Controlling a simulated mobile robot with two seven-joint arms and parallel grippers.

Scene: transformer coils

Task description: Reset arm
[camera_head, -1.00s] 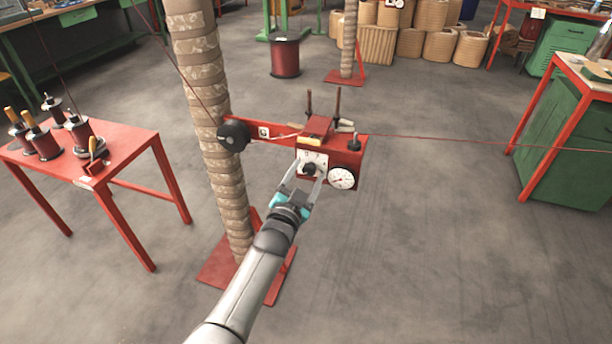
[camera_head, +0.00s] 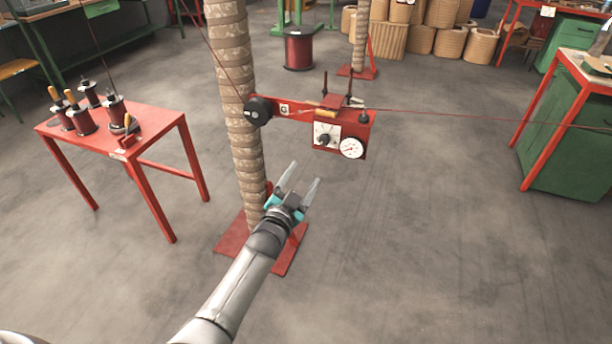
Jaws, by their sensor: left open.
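My left gripper (camera_head: 299,182) is open and empty, with its two fingers pointing up and away over the floor. It is below and to the left of the red tensioner box (camera_head: 356,118), with a clear gap between them in the picture. The box carries a black knob (camera_head: 324,139) on a white plate and a round white dial (camera_head: 352,148). My right gripper is not in this view.
A wrapped column (camera_head: 240,110) on a red base (camera_head: 232,238) stands just left of my gripper. A red table (camera_head: 160,125) with several spools is at the left. A thin red wire (camera_head: 450,112) runs right from the box. A green cabinet (camera_head: 570,150) stands right.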

